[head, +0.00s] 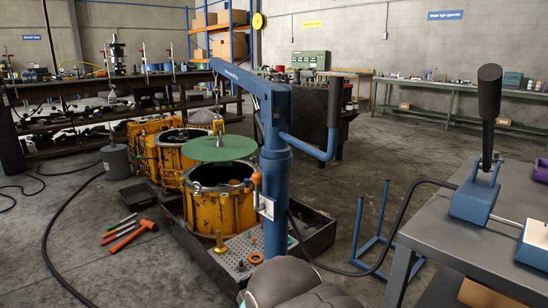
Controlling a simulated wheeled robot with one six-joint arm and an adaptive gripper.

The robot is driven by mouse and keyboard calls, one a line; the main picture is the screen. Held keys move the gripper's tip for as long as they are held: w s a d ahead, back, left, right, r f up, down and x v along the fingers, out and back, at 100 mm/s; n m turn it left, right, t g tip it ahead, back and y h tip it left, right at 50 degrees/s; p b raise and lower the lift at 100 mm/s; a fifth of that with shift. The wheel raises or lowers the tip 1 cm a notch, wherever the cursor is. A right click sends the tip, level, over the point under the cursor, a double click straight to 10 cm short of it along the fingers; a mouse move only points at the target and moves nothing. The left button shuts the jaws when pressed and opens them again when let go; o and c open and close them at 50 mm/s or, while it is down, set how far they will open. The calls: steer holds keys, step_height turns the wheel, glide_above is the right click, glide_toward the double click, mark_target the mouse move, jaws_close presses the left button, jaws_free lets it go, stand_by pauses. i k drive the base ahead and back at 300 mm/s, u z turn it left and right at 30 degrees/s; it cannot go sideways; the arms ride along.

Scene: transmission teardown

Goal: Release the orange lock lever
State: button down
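An orange lever (256,181) stands roughly upright at the left side of the blue crane post (276,190), just above a pale bracket plate (266,207). It looks like the lock lever; its lower end is too small to make out. The crane boom reaches up and left, and a green disc (222,148) hangs under its hook above an open yellow housing (222,208). A rounded grey part of my arm shows at the bottom middle, below the post. My gripper is not in view, so its opening and any contact cannot be seen.
A grey bench (455,235) with a black-handled blue hand pump (480,190) stands at the right, its hose running to the crane. A blue floor frame (370,235) stands between. Orange-handled tools (130,232) lie on the floor left of the dark tray (318,240).

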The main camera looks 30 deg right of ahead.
mark_target(256, 177)
steer(key=z, duration=0.15)
steer(key=i, duration=1.05)
steer(key=z, duration=0.1)
